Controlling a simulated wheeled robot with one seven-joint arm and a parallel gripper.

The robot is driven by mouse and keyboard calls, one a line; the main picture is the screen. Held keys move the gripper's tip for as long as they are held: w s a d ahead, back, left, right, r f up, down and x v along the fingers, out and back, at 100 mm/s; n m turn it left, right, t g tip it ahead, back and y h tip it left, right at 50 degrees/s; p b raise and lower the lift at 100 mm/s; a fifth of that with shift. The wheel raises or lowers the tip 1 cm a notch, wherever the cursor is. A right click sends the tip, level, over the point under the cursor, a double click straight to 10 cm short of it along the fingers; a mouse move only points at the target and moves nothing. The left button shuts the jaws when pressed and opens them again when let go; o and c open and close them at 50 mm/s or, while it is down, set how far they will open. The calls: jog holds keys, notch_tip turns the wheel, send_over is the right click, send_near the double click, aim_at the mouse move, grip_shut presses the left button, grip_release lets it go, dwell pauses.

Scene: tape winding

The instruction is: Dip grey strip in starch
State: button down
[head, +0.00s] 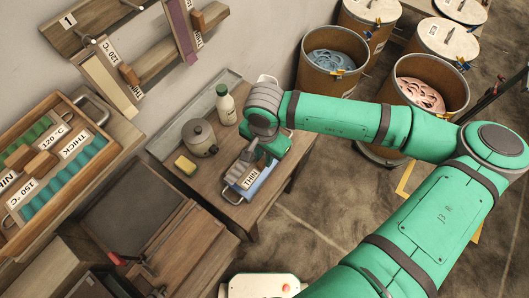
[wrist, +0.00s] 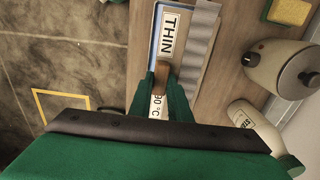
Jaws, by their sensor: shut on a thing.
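A shallow blue tray (head: 264,186) with a THIN label stands on the small wooden table; its blue edge (wrist: 154,45) also shows in the wrist view. A wavy grey strip (wrist: 199,50) lies along the tray's right side in the wrist view, over or in it; I cannot tell how deep. My gripper (wrist: 162,80) is over the tray's near end, shut on a small brown wooden block (wrist: 164,70). A 90 °C label shows just below the block. Whether the block joins the strip is hidden. The white starch bottle (head: 225,104) stands behind the tray.
A drawer (head: 17,205) of coloured strips is at the left. Barrels (head: 329,85) with coiled strips stand on the floor at the upper right.

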jog(key=shift+f, duration=2.5)
jog(key=shift+f, duration=0.55)
jog(key=shift+r, duration=0.1)
dwell(0.8)
jog(key=shift+r, duration=2.9)
jog(key=shift+r, duration=2.55)
